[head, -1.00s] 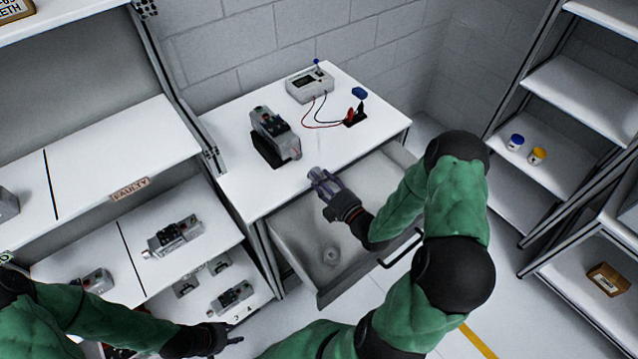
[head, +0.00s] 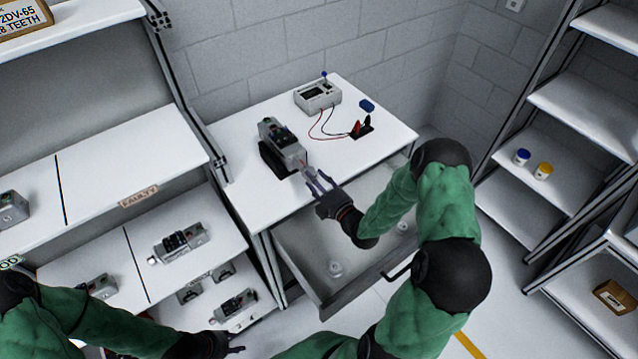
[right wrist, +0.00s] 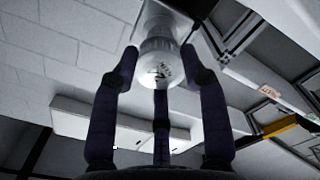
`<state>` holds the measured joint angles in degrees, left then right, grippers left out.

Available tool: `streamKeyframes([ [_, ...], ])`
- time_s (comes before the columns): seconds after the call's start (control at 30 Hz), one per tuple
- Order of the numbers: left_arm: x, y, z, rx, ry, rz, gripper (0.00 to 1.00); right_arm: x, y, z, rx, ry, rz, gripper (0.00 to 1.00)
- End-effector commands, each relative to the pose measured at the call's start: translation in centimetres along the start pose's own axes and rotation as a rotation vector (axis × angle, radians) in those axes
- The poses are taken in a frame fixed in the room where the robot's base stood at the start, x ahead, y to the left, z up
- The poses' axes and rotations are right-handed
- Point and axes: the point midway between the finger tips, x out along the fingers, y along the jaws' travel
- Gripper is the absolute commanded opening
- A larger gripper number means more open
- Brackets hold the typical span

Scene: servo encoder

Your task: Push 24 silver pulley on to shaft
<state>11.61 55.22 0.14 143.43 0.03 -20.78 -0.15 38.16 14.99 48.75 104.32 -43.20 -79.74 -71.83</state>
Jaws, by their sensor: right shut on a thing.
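The servo motor (head: 284,147) sits in a black stand on the white table, its shaft end facing my right gripper. My right gripper (head: 318,183) is at the table's front edge, just in front of that end. In the right wrist view, its three dark fingers (right wrist: 160,85) close around a silver pulley (right wrist: 158,62). The pulley lines up roughly with a pale body behind it; whether it touches or surrounds the shaft I cannot tell. My left gripper (head: 236,349) is low at the left, away from the table; its finger opening is unclear.
A meter box (head: 317,94) with red and black leads stands at the back of the table. Shelves with more motors (head: 180,243) are at left; another rack (head: 575,125) is at right.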

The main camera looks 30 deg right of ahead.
Motion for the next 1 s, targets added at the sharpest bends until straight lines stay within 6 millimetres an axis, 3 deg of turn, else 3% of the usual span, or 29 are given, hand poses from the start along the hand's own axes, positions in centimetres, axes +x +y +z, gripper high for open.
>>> streamKeyframes([
  [1.0,0.7,-0.2,0.0,0.0,0.0,0.0,0.4,1.5,0.0,0.0,0.0,0.0,0.0,0.03],
])
